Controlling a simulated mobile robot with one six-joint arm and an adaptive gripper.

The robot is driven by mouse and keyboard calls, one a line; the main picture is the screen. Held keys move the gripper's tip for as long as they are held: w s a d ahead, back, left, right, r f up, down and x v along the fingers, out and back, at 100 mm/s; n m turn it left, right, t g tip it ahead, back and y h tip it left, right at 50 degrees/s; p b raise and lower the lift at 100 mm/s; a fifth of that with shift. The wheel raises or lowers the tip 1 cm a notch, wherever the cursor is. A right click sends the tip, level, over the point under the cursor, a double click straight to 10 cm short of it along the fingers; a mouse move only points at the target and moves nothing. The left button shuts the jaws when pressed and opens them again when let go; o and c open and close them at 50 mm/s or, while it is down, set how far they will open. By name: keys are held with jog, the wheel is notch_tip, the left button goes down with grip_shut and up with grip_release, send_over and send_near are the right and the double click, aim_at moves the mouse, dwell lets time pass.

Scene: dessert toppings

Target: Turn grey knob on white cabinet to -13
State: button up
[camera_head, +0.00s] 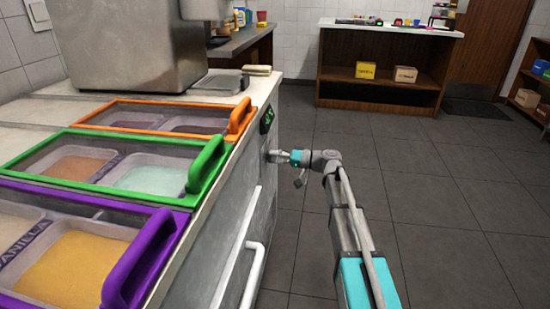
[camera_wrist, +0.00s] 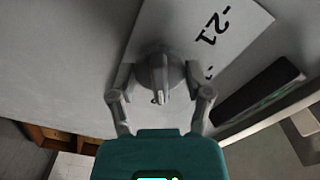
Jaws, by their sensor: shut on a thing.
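The grey knob (camera_wrist: 158,70) sits on the front of the white cabinet (camera_head: 228,200), beside a pale label (camera_wrist: 235,22) reading "-21". Another mark on the label is partly hidden behind the knob. My gripper (camera_wrist: 160,82) is shut on the knob, with one finger on each side of it. In the head view my gripper (camera_head: 284,157) reaches the cabinet front from the right, and the knob is mostly hidden there. A dark display (camera_head: 267,118) with green digits is above the knob; it also shows in the wrist view (camera_wrist: 262,92), where its reading is unclear.
A white handle bar (camera_head: 254,262) is below on the cabinet front. Lids with orange (camera_head: 241,115), green (camera_head: 206,164) and purple (camera_head: 145,260) handles lie on top. The tiled floor (camera_head: 430,215) to the right is open. A counter (camera_head: 390,35) stands at the back.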

jog(key=o, duration=1.1)
jog(key=shift+o, duration=0.2)
jog(key=shift+d, duration=0.1)
jog(key=s+d, duration=0.2)
jog(key=d, duration=0.9)
jog(key=shift+d, duration=0.35)
jog(key=shift+s, duration=0.15)
